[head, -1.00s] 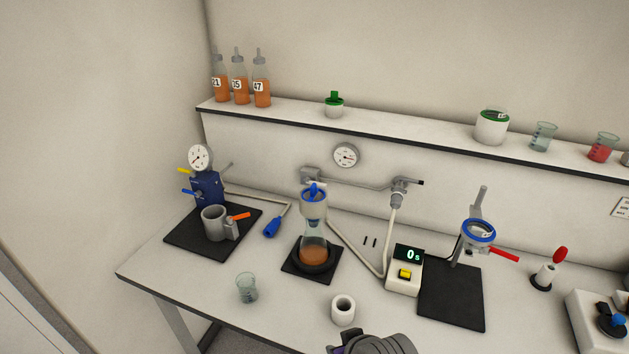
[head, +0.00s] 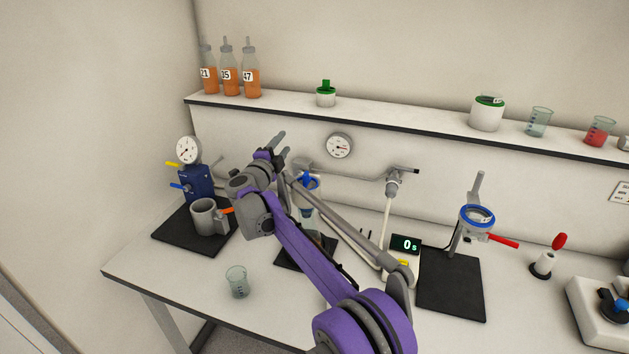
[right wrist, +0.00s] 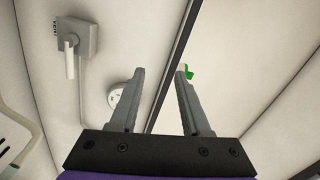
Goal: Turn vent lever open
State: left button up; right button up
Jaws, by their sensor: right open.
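A grey wall box (head: 302,165) with a pipe stands behind the funnel. In the right wrist view the box (right wrist: 78,37) shows a pale lever (right wrist: 70,62) and small printed marks. The blue pump unit (head: 196,185) at the left has a yellow lever (head: 173,165) and a blue lever (head: 178,187). My right gripper (head: 281,147) is open, in front of the wall left of the round gauge (head: 340,146). Nothing is between its fingers (right wrist: 160,70). My left gripper is out of view.
My right arm partly hides the filter flask (head: 306,212). A glass beaker (head: 237,282) stands near the front edge. A grey mug (head: 206,215) stands on the left black mat. The shelf (head: 400,128) above holds bottles and jars. A ring stand (head: 477,217) is at the right.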

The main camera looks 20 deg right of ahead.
notch_tip(320, 180, down, 13)
jog(key=s+d+m+g+h, duration=0.2)
jog(key=m+g+h, duration=0.1)
jog(key=m+g, duration=0.35)
jog(key=shift+g, duration=0.25)
jog(key=shift+w+p+x, duration=0.2)
jog(key=shift+p+x, duration=0.6)
jog(key=shift+x, duration=4.5)
jog(key=shift+a, duration=0.15)
jog(key=shift+c, duration=0.3)
grip_shut()
